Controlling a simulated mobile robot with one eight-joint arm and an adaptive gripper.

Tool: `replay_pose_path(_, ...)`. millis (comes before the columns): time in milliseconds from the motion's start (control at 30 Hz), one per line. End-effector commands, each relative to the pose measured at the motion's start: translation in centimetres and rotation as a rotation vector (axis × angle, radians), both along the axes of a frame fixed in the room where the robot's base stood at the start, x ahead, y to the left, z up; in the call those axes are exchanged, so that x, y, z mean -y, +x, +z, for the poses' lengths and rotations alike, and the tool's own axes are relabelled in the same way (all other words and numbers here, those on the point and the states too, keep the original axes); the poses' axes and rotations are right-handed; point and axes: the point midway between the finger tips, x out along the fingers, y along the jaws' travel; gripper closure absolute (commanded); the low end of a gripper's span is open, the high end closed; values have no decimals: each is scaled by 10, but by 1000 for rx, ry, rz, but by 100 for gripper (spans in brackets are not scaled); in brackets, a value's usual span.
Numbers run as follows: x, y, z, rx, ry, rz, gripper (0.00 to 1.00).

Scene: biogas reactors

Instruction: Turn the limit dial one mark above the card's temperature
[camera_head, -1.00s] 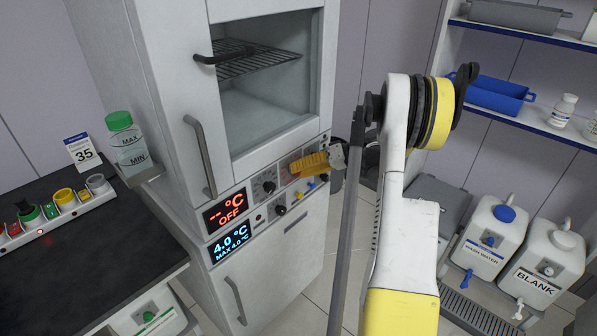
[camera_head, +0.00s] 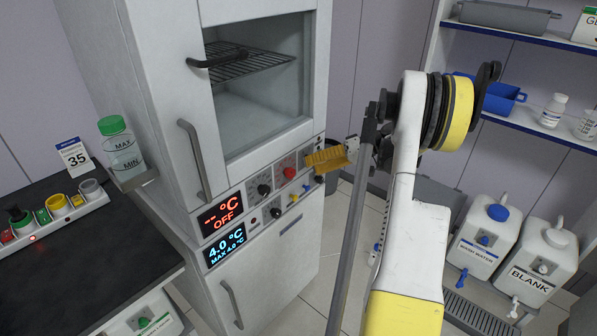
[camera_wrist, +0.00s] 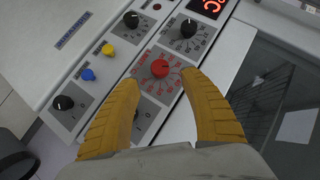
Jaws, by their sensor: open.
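The temperature card (camera_head: 73,158) reads 35 and stands at the back of the dark bench on the left. The red dial (camera_head: 289,173) is on the cabinet's control panel; in the wrist view this red dial (camera_wrist: 159,69) sits on a grey plate ringed with red marks. Its setting is too small to read. My gripper (camera_head: 312,163) is open beside the panel, right of the red dial. In the wrist view the yellow fingers of my gripper (camera_wrist: 165,85) lie on either side below the red dial, apart from it, with nothing between them.
Black knobs (camera_wrist: 186,28) and small blue and yellow knobs sit around the red dial. The upper display (camera_head: 224,214) reads OFF; the lower display (camera_head: 229,246) reads 4.0 °C. A green-capped bottle (camera_head: 119,148) stands on a side bracket. White canisters (camera_head: 541,264) stand at right.

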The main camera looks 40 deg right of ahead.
Motion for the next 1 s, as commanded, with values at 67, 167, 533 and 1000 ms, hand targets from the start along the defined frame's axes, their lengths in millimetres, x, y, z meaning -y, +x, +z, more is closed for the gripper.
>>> replay_pose_path(67,10,-11,7,-1,1,-2,48)
replay_pose_path(167,19,-21,14,0,0,0,48)
replay_pose_path(533,28,-31,20,0,1,1,48)
replay_pose_path(1000,21,-27,24,-11,-3,3,48)
